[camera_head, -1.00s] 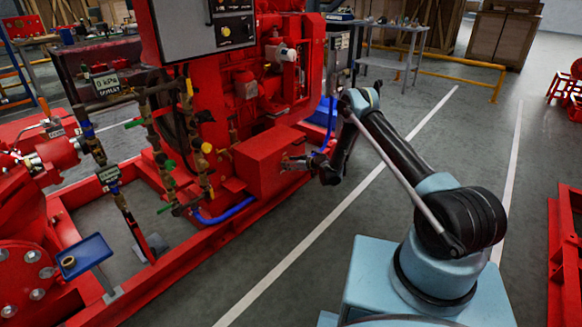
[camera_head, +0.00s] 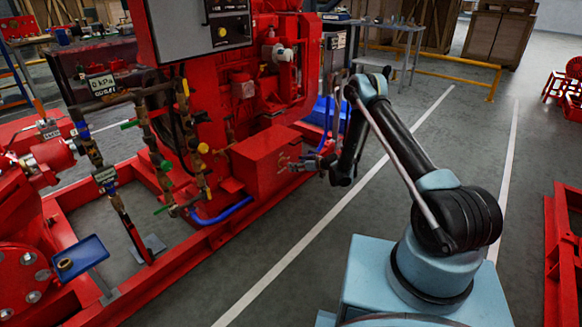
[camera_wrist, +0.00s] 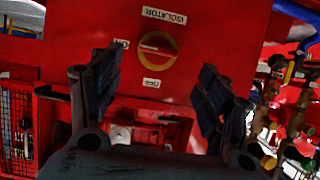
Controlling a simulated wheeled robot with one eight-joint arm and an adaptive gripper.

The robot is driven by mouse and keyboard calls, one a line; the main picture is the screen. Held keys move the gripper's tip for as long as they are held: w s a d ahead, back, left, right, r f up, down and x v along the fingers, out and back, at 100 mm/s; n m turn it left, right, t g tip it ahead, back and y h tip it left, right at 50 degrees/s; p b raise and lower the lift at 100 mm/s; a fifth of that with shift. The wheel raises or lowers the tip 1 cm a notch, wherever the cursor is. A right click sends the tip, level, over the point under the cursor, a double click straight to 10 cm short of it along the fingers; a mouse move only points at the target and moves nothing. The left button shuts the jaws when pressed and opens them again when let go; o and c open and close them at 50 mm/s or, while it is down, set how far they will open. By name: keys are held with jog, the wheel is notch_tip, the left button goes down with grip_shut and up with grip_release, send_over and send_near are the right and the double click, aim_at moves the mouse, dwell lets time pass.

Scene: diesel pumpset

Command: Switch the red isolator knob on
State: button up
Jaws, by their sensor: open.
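The red isolator knob (camera_wrist: 158,48) sits in a yellow ring on a red panel in the wrist view. A pale line runs roughly sideways across it, its left end towards the small label (camera_wrist: 121,44). An ISOLATOR label (camera_wrist: 163,16) is above it in the picture, and another label (camera_wrist: 151,83) is below. My gripper (camera_wrist: 156,64) is open and empty, its two dark fingers apart on either side of the knob in the picture, not visibly touching it. In the head view, my gripper (camera_head: 314,160) is just right of the red box (camera_head: 262,168); the knob is too small to read there.
The red engine (camera_head: 245,90) and grey control panel (camera_head: 200,30) rise behind the box. Valve pipes (camera_head: 160,150) and a blue hose (camera_head: 222,212) lie to its left. Open floor (camera_head: 330,250) with a white line lies in front. A workbench (camera_head: 390,60) stands behind.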

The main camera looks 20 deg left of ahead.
jog(key=shift+v, duration=1.85)
